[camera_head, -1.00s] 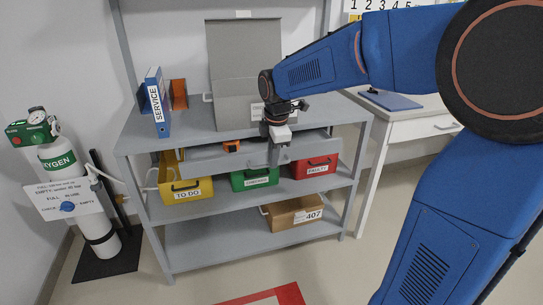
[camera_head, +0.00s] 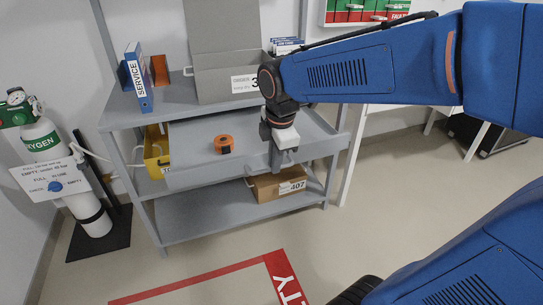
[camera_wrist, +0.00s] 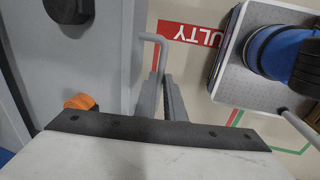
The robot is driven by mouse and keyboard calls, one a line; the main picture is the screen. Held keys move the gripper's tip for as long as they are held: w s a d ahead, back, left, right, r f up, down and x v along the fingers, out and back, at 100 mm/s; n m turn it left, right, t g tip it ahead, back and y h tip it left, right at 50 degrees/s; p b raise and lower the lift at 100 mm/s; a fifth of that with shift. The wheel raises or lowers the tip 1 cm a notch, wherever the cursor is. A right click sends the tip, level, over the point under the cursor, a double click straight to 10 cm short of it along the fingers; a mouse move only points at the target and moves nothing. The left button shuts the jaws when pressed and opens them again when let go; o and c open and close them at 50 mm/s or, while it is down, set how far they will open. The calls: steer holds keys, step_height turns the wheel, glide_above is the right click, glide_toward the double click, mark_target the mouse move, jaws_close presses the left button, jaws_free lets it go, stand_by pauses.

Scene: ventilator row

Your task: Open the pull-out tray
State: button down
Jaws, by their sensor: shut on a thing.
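The grey pull-out tray (camera_head: 212,177) stands well out from the shelf unit, with its flat inside showing. It also shows along the left of the wrist view (camera_wrist: 100,50). An orange round object (camera_head: 223,144) lies in it. My gripper (camera_head: 276,161) points down at the tray's front, right of its middle. In the wrist view its two fingers (camera_wrist: 168,97) are shut on the grey bar handle (camera_wrist: 153,38) at the tray's front edge. The fingers partly hide the grip on the handle.
A blue SERVICE binder (camera_head: 138,78) and a grey box (camera_head: 228,80) stand on the upper shelf. An oxygen cylinder (camera_head: 68,170) stands at the left. The floor in front is clear, with red marking (camera_head: 200,284).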

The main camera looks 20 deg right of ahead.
steer(key=shift+s, duration=0.1)
steer(key=c, duration=1.8)
jaws_free()
steer(key=shift+c, duration=0.2)
steer(key=shift+r, duration=0.1)
steer(key=s+r, duration=0.3)
steer(key=r, duration=1.4)
steer(key=shift+s, duration=0.2)
steer(key=shift+f, duration=0.1)
steer(key=s+d+f+m+t, duration=0.1)
steer(key=s+d+f+m, duration=0.2)
steer(key=s+f+m, duration=0.3)
steer(key=s+d+f+m+t, duration=0.1)
steer(key=s+d+f+m, duration=0.2)
steer(key=f+m, duration=0.9)
steer(key=s, duration=0.3)
steer(key=shift+s+d+f+t, duration=0.15)
steer(key=shift+s+d+t, duration=0.1)
steer(key=shift+d+t, duration=0.05)
